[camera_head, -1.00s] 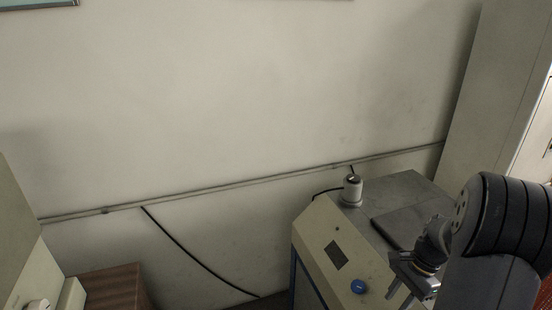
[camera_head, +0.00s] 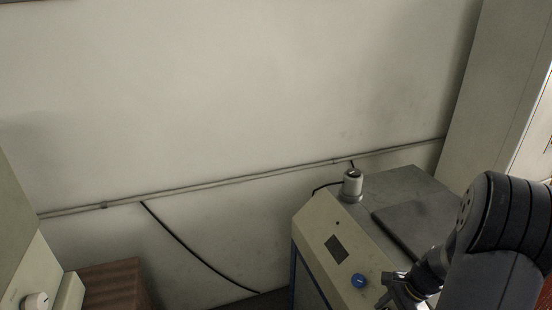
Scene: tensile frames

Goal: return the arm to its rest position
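My arm, black and jointed, comes in from the lower right. My gripper (camera_head: 388,300) hangs at the bottom edge of the picture, in front of the sloped panel of the beige machine (camera_head: 318,226). Its fingers are small, dark and partly at the frame edge, so I cannot tell how far apart they are. I see no object held in it.
The machine carries a blue knob (camera_head: 358,281), a dark screen (camera_head: 337,249), a grey cylinder (camera_head: 352,186) and a dark flat plate (camera_head: 412,226). A tall pale cabinet (camera_head: 500,95) stands at right. A wooden box (camera_head: 112,287) sits lower left. The wall has a pipe (camera_head: 230,184).

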